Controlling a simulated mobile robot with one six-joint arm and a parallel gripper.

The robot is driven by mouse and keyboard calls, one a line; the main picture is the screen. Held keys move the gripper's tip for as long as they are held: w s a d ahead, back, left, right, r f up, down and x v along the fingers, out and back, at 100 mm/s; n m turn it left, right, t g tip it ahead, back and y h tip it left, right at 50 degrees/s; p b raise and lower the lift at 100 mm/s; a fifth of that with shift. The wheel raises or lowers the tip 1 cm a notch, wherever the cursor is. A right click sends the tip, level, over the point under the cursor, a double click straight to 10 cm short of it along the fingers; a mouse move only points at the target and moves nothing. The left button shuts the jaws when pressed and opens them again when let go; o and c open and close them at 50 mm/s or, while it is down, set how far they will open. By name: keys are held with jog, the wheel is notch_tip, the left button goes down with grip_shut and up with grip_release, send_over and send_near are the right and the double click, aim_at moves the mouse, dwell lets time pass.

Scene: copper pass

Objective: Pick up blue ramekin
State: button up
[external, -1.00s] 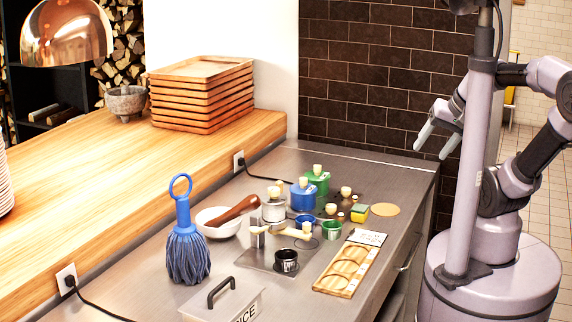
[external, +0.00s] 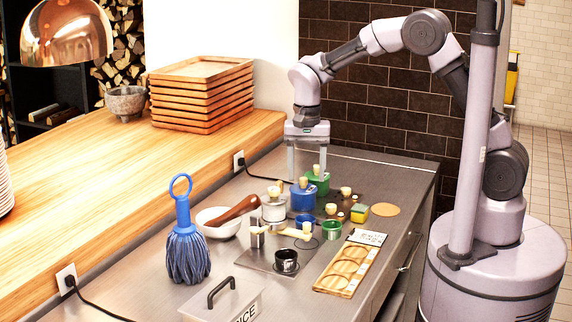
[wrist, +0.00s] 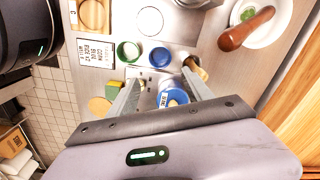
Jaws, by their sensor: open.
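The small blue ramekin (external: 305,222) sits on the steel counter, between the blue container and the green ramekin (external: 332,230). In the wrist view the blue ramekin (wrist: 160,57) lies just beyond my fingertips, beside the green ramekin (wrist: 128,52). My gripper (external: 307,172) points down above the blue and green containers, behind the blue ramekin in the external view. Its two fingers are spread and nothing is held between them. In the wrist view my gripper (wrist: 160,78) frames the labelled blue container (wrist: 174,96), which is nearer to me than the ramekin.
The blue container (external: 303,198) and green container (external: 319,183) stand close under my fingers. A white-lidded pot (external: 274,209), a yellow-green block (external: 359,213), a black ramekin (external: 286,261) and a wooden tray (external: 335,283) surround the ramekin. The counter's far end is clear.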

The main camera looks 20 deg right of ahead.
jog(key=b, duration=0.3)
send_over(305, 219)
jog(key=s, duration=0.2)
jog(key=f, duration=0.8)
jog(key=shift+w+a+f, duration=0.1)
jog(key=shift+a+f, duration=0.15)
jog(key=f+b, duration=0.1)
jog(key=f, duration=0.1)
jog(key=f+b, duration=0.1)
jog(key=f, duration=0.2)
jog(key=shift+s+a+f, duration=0.15)
jog(key=shift+s+f, duration=0.05)
jog(key=shift+f, duration=0.1)
jog(key=shift+r, duration=0.2)
jog(key=shift+c, duration=0.5)
jog(key=c, duration=1.1)
